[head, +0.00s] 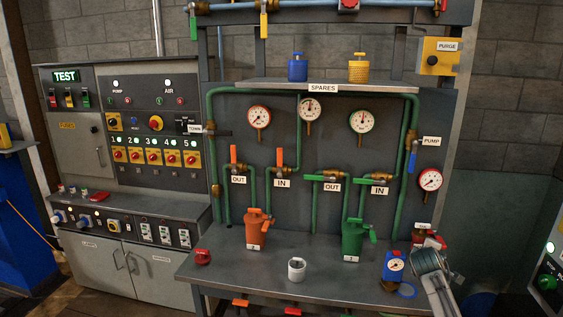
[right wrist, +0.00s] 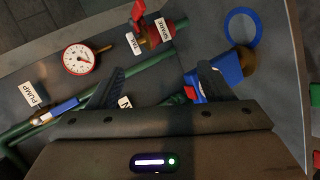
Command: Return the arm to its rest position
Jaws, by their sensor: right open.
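My right arm comes in at the lower right of the head view. My right gripper (head: 428,262) is above the right end of the bench, just right of a blue device with a white gauge face (head: 395,265). In the right wrist view its two dark fingers (right wrist: 160,86) stand wide apart, with nothing held between them. The blue device (right wrist: 226,66) shows there partly behind the right-hand finger; I cannot tell whether they touch. My left arm and gripper are not in view.
The bench (head: 330,277) holds an orange canister (head: 255,230), a green canister (head: 352,238), a white cup (head: 296,269) and a red knob (head: 203,257). Green pipes and gauges line the back panel.

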